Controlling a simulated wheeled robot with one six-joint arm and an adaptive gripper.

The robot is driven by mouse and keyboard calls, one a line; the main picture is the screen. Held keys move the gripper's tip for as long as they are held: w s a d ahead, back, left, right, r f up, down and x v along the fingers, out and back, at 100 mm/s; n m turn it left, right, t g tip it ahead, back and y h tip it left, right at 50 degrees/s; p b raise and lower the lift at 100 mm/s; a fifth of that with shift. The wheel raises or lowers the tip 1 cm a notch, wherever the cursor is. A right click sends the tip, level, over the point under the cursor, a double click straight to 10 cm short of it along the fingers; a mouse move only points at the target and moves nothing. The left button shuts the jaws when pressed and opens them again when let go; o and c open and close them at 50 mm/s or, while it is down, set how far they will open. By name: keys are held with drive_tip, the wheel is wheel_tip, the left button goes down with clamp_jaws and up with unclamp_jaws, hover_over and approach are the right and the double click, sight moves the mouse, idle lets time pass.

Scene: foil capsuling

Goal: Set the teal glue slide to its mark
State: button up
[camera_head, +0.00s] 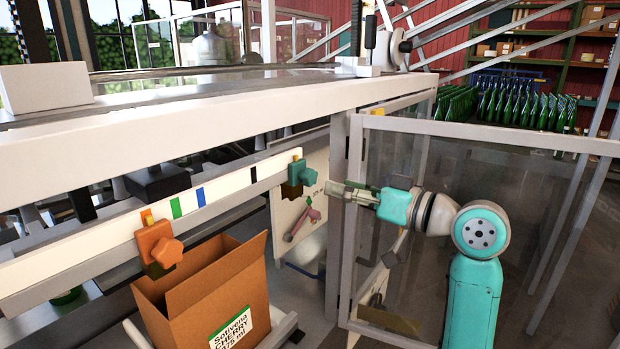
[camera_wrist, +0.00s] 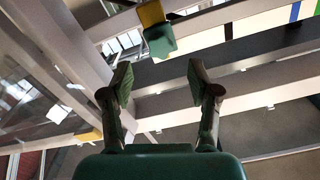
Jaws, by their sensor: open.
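The teal slide (camera_head: 304,181) sits near the right end of a white rail (camera_head: 226,188), with a small yellow tab on top. In the wrist view the teal slide (camera_wrist: 160,41) is ahead of my gripper, above the space between the fingers. Green (camera_head: 177,207), blue (camera_head: 200,197) and black (camera_head: 252,174) marks are on the rail to its left; which one is the slide's mark I cannot tell. My gripper (camera_head: 332,187) is open and empty just right of the slide, apart from it. Both fingers show in the wrist view (camera_wrist: 160,82).
An orange slide (camera_head: 158,247) with a star-shaped knob is farther left on the rail. An open cardboard box (camera_head: 205,289) stands below it. A clear framed door (camera_head: 470,185) is behind my arm. A pink lever (camera_head: 303,222) is on the panel below the teal slide.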

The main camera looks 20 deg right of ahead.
sight(312, 180)
drive_tip(key=x, duration=0.8)
clamp_jaws()
drive_tip(key=shift+s+a, duration=0.1)
